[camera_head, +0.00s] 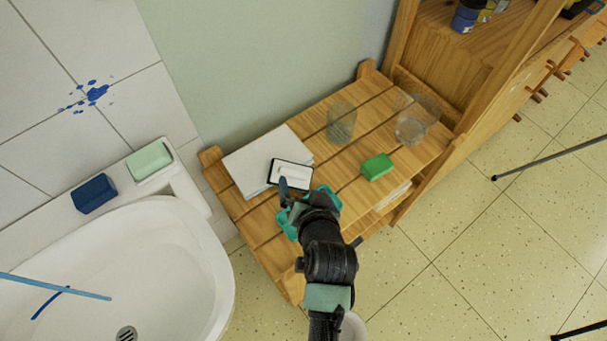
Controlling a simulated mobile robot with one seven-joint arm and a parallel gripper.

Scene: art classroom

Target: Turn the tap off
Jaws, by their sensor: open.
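The white sink basin (185,235) fills the lower left, with its drain (126,333) at the bottom edge. No tap body or handle shows in this view. A light blue straight streak (60,288) enters from the left edge over the basin; I cannot tell whether it is water or a rod. My gripper (303,203), with teal fingers, is open over the front of the wooden slatted bench, right of the sink and apart from it. It seems to hold nothing.
The bench (262,232) carries a white stack (265,158), a black-edged white item (290,174), a green block (377,167) and two clear glasses (341,122) (415,119). A blue block (94,194) and a pale green bar (149,160) lie on the sink's back ledge.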

